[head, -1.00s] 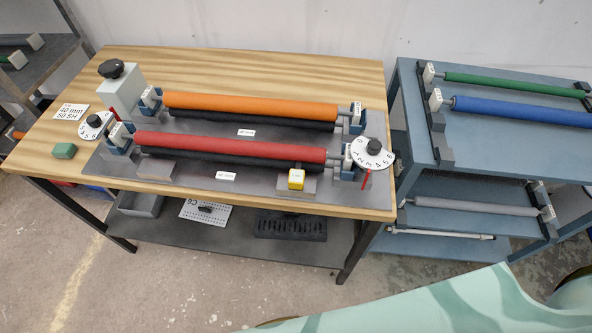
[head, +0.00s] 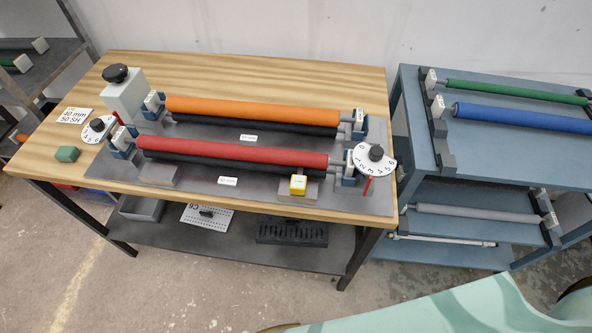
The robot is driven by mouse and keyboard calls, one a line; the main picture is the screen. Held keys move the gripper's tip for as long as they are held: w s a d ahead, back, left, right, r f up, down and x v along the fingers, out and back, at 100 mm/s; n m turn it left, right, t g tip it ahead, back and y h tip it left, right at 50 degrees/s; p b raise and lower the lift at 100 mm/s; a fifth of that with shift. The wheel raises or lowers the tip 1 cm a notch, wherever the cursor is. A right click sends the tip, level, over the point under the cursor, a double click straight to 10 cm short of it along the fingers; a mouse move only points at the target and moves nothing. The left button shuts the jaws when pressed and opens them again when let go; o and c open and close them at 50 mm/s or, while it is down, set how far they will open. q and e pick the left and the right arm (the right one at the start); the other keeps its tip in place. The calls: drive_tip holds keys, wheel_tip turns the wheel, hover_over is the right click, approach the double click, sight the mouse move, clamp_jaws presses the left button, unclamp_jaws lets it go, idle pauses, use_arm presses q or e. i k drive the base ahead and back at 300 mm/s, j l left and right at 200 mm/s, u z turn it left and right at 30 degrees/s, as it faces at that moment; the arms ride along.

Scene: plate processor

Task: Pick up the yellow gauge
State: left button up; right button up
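The yellow gauge (head: 298,185) is a small yellow block with a pale top face. It sits on a grey plate near the front right of the wooden table (head: 250,68), in front of the red roller (head: 235,151). Neither of my grippers shows in the head view, so nothing is seen touching the gauge.
A green block (head: 67,154) lies at the table's left. An orange roller (head: 250,109) lies behind the red one. White dials (head: 375,158) stand at the rollers' ends. A blue rack (head: 415,110) with green and blue rollers stands at right. Open floor lies in front.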

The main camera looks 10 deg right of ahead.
sight(298, 183)
drive_tip(key=k+l+u, duration=0.35)
drive_tip(key=l, duration=0.15)
drive_tip(key=k+l+u, duration=0.2)
drive_tip(key=l+u, duration=0.15)
drive_tip(key=k+l+u, duration=0.35)
drive_tip(key=k+l, duration=0.05)
drive_tip(key=l, duration=0.1)
